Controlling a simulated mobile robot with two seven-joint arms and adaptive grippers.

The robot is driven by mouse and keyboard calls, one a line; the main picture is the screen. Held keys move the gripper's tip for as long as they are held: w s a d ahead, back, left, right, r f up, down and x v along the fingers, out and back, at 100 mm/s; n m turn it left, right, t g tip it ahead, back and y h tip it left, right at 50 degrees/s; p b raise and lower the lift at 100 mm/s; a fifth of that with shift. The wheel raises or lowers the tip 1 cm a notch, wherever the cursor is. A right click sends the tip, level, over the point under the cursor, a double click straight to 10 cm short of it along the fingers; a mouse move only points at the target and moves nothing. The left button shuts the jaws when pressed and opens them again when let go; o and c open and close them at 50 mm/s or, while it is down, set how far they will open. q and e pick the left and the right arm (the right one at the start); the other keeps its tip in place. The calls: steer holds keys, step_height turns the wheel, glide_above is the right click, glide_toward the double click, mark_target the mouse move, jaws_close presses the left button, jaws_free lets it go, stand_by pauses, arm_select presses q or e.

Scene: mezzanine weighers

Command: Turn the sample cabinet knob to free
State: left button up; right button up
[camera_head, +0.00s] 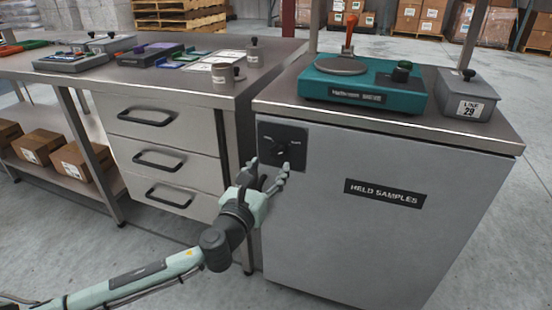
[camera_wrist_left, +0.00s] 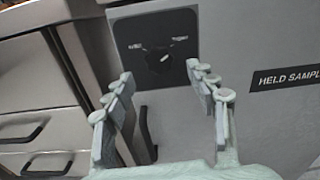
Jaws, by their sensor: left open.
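The sample cabinet (camera_head: 350,215) is a grey box with a black "HELD SAMPLES" label (camera_head: 384,193). Its black knob (camera_head: 281,148) sits on a dark square plate (camera_head: 296,134) at the upper left of the front. In the left wrist view the knob (camera_wrist_left: 160,60) shows a light pointer mark tilted up to the right, with small unreadable lettering on both sides above it. My left gripper (camera_head: 268,171) is open and empty, just in front of and below the knob; in the left wrist view its fingers (camera_wrist_left: 160,75) stand either side of the knob, apart from it. My right gripper is not in view.
A teal scale (camera_head: 365,92) and a grey block marked "LINE 29" (camera_head: 466,94) stand on the cabinet top. A steel bench with drawers (camera_head: 165,155) stands close on the left, a narrow gap between. Floor is clear in front of the cabinet.

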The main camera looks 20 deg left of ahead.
mark_target(277, 154)
arm_select(q)
steer(key=w, duration=0.5)
steer(key=shift+w, duration=0.35)
steer(key=c, duration=1.2)
steer(key=shift+o, duration=0.2)
